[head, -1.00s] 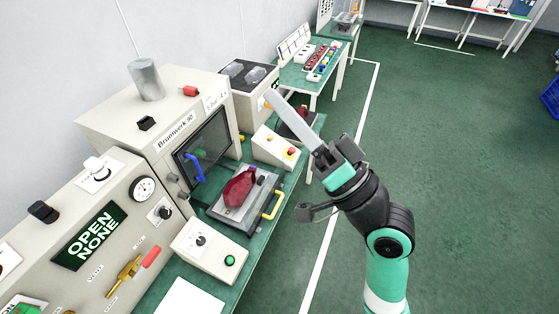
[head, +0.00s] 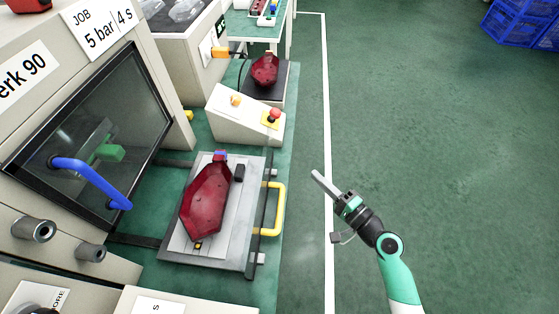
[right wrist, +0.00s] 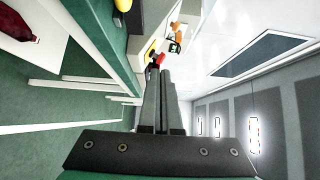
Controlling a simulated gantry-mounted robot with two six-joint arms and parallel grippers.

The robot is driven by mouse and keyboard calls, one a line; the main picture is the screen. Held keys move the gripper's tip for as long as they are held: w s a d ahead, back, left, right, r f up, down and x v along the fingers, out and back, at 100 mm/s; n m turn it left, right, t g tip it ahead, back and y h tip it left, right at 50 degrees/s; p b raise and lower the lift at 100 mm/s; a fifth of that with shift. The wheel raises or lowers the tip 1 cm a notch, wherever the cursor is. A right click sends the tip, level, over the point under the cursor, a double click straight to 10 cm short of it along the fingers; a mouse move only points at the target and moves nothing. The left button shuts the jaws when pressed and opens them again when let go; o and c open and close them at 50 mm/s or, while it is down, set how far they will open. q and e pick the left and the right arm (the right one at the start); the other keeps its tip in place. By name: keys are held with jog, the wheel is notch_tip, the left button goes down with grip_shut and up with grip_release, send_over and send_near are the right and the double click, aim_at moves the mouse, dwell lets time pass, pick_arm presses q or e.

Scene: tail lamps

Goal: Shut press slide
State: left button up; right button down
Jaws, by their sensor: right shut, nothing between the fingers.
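The press slide (head: 245,225) is a grey plate drawn out in front of the press on the green bench. A yellow handle (head: 274,210) stands on its right edge. A dark red tail lamp (head: 206,203) lies on the slide. My right gripper (head: 317,175) is shut and empty, over the floor to the right of the yellow handle and apart from it. In the right wrist view its fingers (right wrist: 162,72) are together. My left gripper is not in view.
The press window (head: 125,110) has a blue handle (head: 95,180). A box with a red button (head: 273,116) stands beyond the slide. Another red lamp (head: 265,70) rests on a dark pad behind it. The floor on the right is clear up to blue crates (head: 515,25).

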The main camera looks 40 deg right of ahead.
jog(key=w, duration=0.4)
jog(key=w+a, duration=0.1)
jog(key=w, duration=0.7)
jog(key=shift+w+a+r, duration=0.2)
jog(key=shift+w+a, duration=0.05)
jog(key=shift+w, duration=0.15)
jog(key=shift+w+a, duration=0.2)
jog(key=shift+w, duration=0.05)
